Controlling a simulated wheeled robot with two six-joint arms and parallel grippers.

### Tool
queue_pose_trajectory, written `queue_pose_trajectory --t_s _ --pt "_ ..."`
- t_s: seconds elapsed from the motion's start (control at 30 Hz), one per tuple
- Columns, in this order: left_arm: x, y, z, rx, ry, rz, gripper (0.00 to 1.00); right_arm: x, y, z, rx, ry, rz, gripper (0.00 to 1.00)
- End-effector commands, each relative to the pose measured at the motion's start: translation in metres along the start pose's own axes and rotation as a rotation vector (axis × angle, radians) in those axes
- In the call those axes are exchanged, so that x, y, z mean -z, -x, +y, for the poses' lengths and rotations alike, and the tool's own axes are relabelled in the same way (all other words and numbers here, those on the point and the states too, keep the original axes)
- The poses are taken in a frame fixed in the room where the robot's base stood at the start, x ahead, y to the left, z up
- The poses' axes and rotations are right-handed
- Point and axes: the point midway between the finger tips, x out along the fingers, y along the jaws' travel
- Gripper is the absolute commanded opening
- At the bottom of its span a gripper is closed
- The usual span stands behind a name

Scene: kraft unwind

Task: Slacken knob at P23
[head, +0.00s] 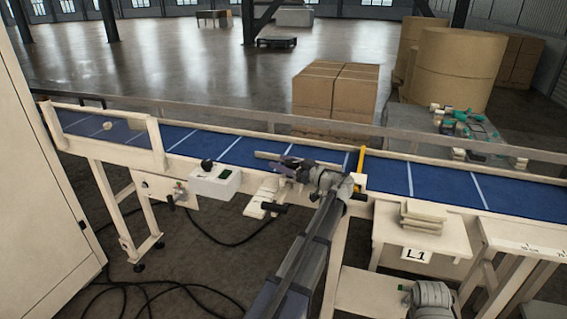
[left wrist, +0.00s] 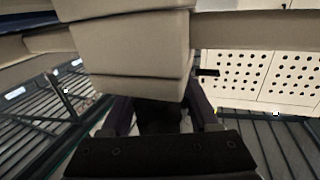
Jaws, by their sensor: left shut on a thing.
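My left gripper (head: 285,169) is at the near rail of the blue conveyor, beside a beige bracket (head: 268,187). In the left wrist view, the left gripper (left wrist: 162,118) has its two fingers on either side of a dark knob-like part (left wrist: 160,122) and is shut on it. This part sits directly below a beige block (left wrist: 130,55); its shape is mostly hidden by the fingers. No P23 label can be read in either view. My right gripper does not show.
A white control box (head: 215,181) with a black knob (head: 207,164) stands left of the gripper. The blue conveyor (head: 395,178) runs behind it. A small table marked L1 (head: 440,240) holds stacked pads at right. Black cables (head: 180,287) lie on the floor.

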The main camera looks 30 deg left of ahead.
Motion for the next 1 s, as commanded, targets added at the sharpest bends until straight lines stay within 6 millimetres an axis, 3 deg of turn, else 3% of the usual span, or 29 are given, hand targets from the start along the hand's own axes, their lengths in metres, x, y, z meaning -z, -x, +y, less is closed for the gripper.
queue_pose_trajectory --t_s 0.7,0.73,1.0 --pt "-0.0030 0.0009 -0.0057 0.086 0.001 -0.009 0.06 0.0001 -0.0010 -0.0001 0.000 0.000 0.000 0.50" --pt "-0.0030 0.0009 -0.0057 0.086 0.001 -0.009 0.62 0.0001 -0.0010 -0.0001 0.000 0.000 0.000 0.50" --pt "-0.0019 0.0004 -0.0047 0.084 0.001 -0.006 0.92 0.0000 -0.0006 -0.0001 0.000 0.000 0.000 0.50"
